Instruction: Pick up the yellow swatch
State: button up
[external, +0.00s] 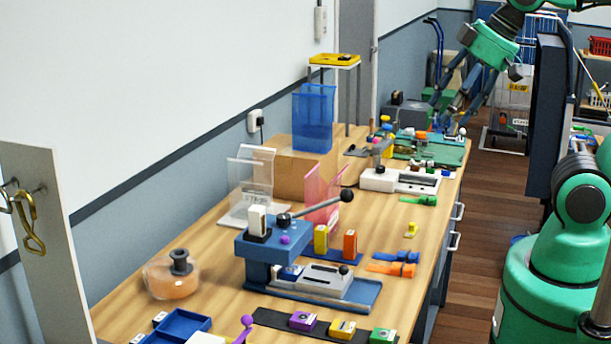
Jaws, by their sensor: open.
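A small yellow piece (410,230) lies on the right side of the wooden bench, near its front edge; it looks like the yellow swatch, but it is too small to be sure. My gripper (457,115) hangs at the upper right, over or in front of the far end of the bench. It is open, with nothing seen between its fingers, and well apart from the yellow piece.
Blue and orange pieces (393,264) and a green piece (418,200) lie near the yellow one. A blue lever press (272,240) stands mid-bench, and a white fixture (380,180) behind. A dark strip (272,318) carries purple, yellow and green boxes.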

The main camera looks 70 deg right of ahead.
dwell(0.4)
jog(key=c, duration=0.5)
jog(key=shift+o, duration=0.2)
jog(key=w+d+f+m+g+h, duration=0.1)
jog(key=w+d+f+g, duration=0.1)
jog(key=w+d+f, duration=0.4)
jog(key=w+d+f+m+g, duration=0.1)
jog(key=w+d+f+m, duration=0.1)
jog(key=w+d+f, duration=0.45)
jog(key=s+d+f+m+g+y+p, duration=0.1)
jog(key=d+f+m+g, duration=0.1)
jog(key=d+f, duration=1.3)
jog(key=d, duration=0.3)
jog(key=shift+s+d+f+m+g, duration=0.15)
jog(key=shift+s+f+m+g, duration=0.05)
jog(key=shift+f+m+g, duration=0.15)
jog(key=shift+f, duration=0.1)
